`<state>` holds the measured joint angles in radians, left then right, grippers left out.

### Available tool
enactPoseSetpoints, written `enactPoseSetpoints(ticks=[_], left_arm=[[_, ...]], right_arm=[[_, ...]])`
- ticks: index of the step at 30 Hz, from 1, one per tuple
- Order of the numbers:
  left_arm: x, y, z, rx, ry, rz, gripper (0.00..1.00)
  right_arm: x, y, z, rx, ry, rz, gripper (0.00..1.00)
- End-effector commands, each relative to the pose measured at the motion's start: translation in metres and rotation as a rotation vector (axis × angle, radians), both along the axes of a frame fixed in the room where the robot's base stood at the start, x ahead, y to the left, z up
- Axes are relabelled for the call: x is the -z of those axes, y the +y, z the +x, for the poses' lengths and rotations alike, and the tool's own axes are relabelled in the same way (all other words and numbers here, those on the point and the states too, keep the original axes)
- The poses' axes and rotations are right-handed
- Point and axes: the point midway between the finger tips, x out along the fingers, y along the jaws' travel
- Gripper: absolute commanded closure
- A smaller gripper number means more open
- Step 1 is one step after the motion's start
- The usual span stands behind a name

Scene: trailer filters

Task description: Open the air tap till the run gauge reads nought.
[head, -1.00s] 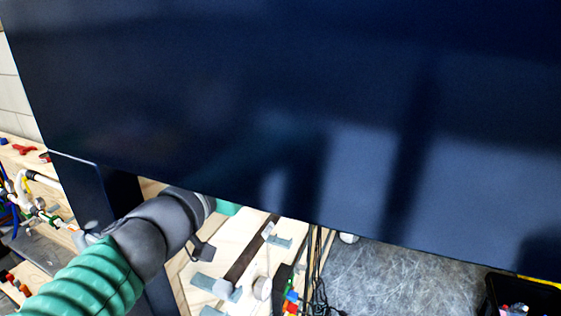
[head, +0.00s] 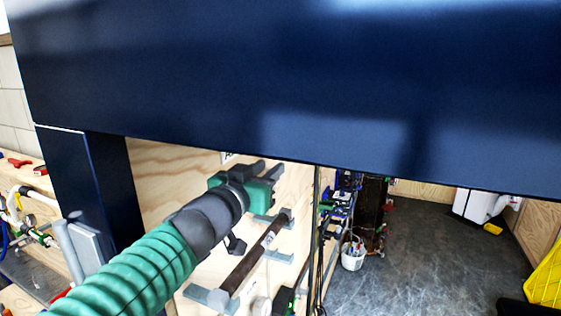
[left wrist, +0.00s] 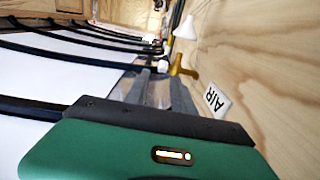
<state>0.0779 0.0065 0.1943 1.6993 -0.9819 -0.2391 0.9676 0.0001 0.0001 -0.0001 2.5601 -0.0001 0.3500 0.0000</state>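A brass-coloured tap (left wrist: 182,66) shows in the left wrist view, on a plywood wall beside a white label reading AIR (left wrist: 216,100). My left gripper (left wrist: 161,76) has its two grey fingers parted with a gap between them. They point towards the tap; its lower end is close to the right fingertip, and I cannot tell whether they touch. In the head view my left gripper (head: 268,168) is in front of the plywood panel, and the tap cannot be made out. No run gauge can be made out in either view. My right gripper is not in view.
A large dark blue beam (head: 290,90) crosses the head view above my left arm, with a dark post (head: 95,185) at left. A brown bar on grey brackets (head: 250,258) is below the gripper. A white bucket (head: 353,256) stands on grey floor, which is mostly open at right.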

Motion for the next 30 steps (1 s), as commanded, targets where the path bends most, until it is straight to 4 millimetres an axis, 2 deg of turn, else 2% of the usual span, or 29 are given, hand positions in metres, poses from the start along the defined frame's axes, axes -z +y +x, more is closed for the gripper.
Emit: enactPoseSetpoints(ticks=[3, 6, 10, 20, 26, 30], left_arm=[[0.000, -0.010, 0.030, 0.001, 0.002, 0.000, 0.70], [0.000, -0.016, 0.049, 0.001, 0.002, -0.002, 0.70], [-0.002, -0.021, 0.063, 0.000, -0.001, 0.000, 0.70], [-0.001, -0.022, 0.068, 0.000, -0.001, 0.001, 0.71], [-0.001, -0.022, 0.068, 0.000, -0.001, 0.001, 0.97], [0.000, -0.023, 0.068, 0.000, 0.000, 0.001, 1.00]], right_arm=[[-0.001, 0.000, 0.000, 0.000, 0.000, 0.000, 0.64], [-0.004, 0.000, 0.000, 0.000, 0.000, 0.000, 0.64], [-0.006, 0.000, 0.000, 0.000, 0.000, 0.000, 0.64], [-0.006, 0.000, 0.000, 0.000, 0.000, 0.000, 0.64], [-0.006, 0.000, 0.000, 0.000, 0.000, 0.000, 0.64], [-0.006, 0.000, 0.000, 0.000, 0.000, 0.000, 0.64]])
